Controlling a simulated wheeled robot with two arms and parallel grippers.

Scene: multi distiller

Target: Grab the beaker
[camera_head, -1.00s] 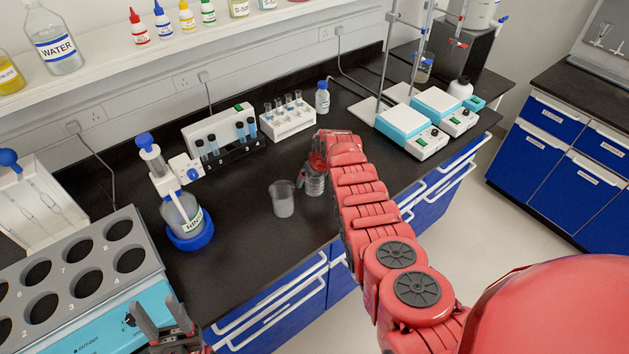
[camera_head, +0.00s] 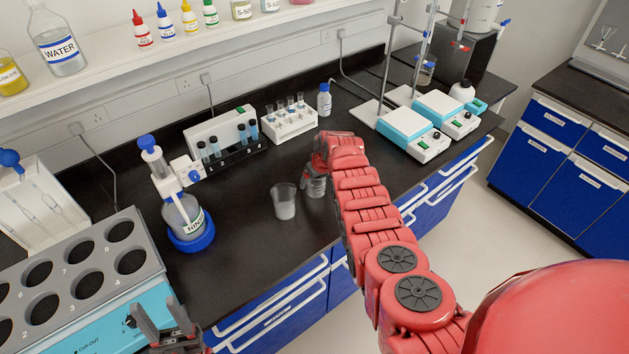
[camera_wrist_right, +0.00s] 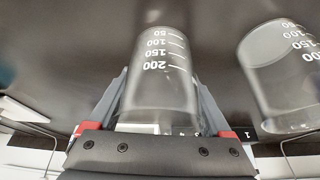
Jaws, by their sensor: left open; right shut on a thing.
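A clear beaker (camera_wrist_right: 160,60) with white volume marks stands between the two fingers of my right gripper (camera_wrist_right: 163,95), which is shut on it. In the head view my right gripper (camera_head: 314,180) is at the bench top and hides most of this beaker. A second clear beaker (camera_head: 284,203) stands upright just to its left, apart from the gripper; it also shows at the right of the right wrist view (camera_wrist_right: 280,75). My left gripper (camera_head: 162,325) is open and empty at the bottom left, in front of the teal water bath.
A blue-capped bottle (camera_head: 324,99), a tube rack (camera_head: 291,124) and a dispenser bottle (camera_head: 184,217) stand behind and left. Hotplate stirrers (camera_head: 405,122) are to the right. The numbered bath (camera_head: 100,252) fills the lower left. Bare black bench (camera_head: 245,245) lies left of the second beaker.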

